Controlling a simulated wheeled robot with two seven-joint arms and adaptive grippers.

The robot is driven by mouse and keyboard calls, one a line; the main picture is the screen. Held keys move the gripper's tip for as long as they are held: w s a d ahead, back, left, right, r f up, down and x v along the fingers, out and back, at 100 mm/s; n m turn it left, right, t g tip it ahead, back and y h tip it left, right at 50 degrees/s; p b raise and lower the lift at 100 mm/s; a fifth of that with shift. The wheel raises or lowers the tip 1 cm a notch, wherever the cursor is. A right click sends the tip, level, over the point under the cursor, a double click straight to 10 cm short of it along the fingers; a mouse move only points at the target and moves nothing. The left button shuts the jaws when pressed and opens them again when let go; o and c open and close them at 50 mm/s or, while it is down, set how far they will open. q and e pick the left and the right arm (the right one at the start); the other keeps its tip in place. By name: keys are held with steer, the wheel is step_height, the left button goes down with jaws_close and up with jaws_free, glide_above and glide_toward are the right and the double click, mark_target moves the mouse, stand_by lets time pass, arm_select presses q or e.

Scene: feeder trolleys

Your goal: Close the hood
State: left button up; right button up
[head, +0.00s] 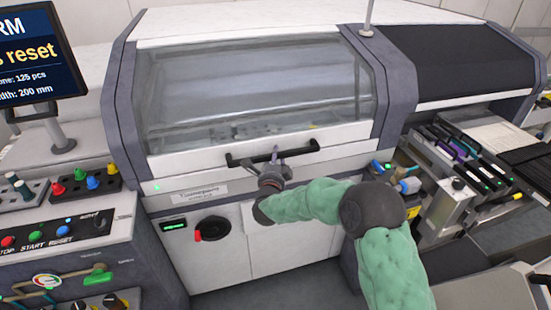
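The hood (255,85) is the white-framed cover with a large clear window on the machine in the middle of the head view. It looks lowered, with its front edge down near the machine's white front; I cannot tell whether it is fully flush. Its black bar handle (245,158) runs along the lower front. My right gripper (275,156) is at the middle of this handle, its narrow fingertips overlapping the bar. Whether the fingers are shut on the bar or only touch it is not clear. My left gripper is not in view.
A control panel with coloured buttons (36,237) and a screen (38,55) stand at the left. Below the hood is a red-and-black rotary switch (211,229). Feeders (458,158) and a dark-covered unit (455,62) are at the right. A thin pole (368,15) rises behind.

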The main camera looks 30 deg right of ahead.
jaws_close()
steer(key=s+a+r+g+y+p, duration=0.1)
steer(key=s+r+p, duration=0.3)
steer(key=r+p, duration=0.3)
steer(key=shift+r+n+p, duration=0.3)
steer(key=shift+r+p, duration=0.05)
steer(key=shift+p, duration=0.15)
steer(key=o, duration=0.8)
jaws_free()
steer(key=shift+f, duration=0.1)
steer(key=v, duration=1.2)
steer(key=shift+w, duration=0.1)
